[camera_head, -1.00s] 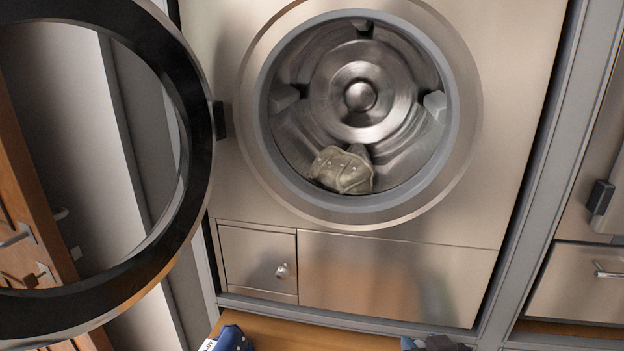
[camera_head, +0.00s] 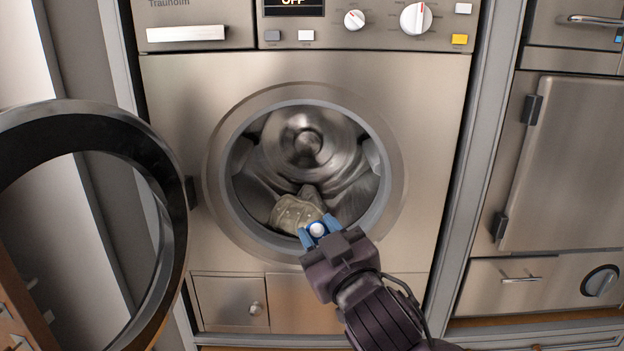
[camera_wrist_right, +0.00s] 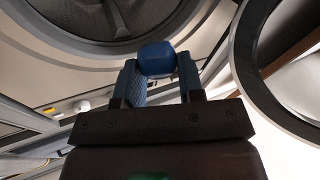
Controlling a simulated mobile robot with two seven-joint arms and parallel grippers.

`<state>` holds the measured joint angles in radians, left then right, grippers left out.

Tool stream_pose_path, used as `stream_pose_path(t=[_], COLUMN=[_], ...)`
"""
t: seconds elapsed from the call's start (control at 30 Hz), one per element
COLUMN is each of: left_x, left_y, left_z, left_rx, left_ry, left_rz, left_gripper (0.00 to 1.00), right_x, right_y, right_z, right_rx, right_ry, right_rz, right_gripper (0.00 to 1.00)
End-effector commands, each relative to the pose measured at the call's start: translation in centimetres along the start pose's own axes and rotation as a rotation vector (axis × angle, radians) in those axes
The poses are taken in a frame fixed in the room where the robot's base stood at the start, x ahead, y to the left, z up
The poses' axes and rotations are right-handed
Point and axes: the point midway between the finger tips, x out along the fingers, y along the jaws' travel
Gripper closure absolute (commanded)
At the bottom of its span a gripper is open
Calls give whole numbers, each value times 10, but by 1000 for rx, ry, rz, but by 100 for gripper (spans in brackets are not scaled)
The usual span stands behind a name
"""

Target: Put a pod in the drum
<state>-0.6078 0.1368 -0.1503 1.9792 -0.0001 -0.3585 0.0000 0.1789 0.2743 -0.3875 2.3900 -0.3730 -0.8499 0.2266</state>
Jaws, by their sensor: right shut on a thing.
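The washing machine's drum (camera_head: 345,172) is open to the front. A crumpled beige cloth (camera_head: 296,213) lies at its bottom. My right gripper (camera_head: 318,232) is at the lower edge of the drum opening, in front of the cloth in the picture. It is shut on a small blue and white pod (camera_head: 318,229). In the right wrist view the pod (camera_wrist_right: 156,58) shows as a rounded blue block between the two fingers, with the drum opening (camera_wrist_right: 100,20) beyond. How far the pod is from the rim I cannot tell. My left gripper is not in view.
The round door (camera_head: 172,190) with its black rim stands swung open at the left. A small hatch (camera_head: 229,304) is below the drum. The control panel (camera_head: 360,22) is above. Steel cabinets (camera_head: 570,170) stand at the right.

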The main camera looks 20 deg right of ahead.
Motion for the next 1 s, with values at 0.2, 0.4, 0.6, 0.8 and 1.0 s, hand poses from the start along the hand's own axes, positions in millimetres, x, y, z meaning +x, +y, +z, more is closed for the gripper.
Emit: stream_pose_path(t=[0.2, 0.4, 0.6, 0.8, 1.0], left_x=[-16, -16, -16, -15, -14], left_y=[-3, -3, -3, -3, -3], left_z=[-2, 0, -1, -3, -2], left_rx=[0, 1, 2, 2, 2], left_ry=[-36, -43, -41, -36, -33], left_rz=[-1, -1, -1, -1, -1], left_gripper=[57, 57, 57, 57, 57], right_x=[6, 10, 23, 42, 61], right_y=[0, 0, 7, 17, 26], right_z=[-42, -48, -41, -32, -24], right_rx=[-42, -54, -55, -55, -55], right_ry=[99, 123, 122, 122, 122], right_rz=[-2, 0, 0, 0, 1], right_gripper=[87, 87, 87, 87, 87])
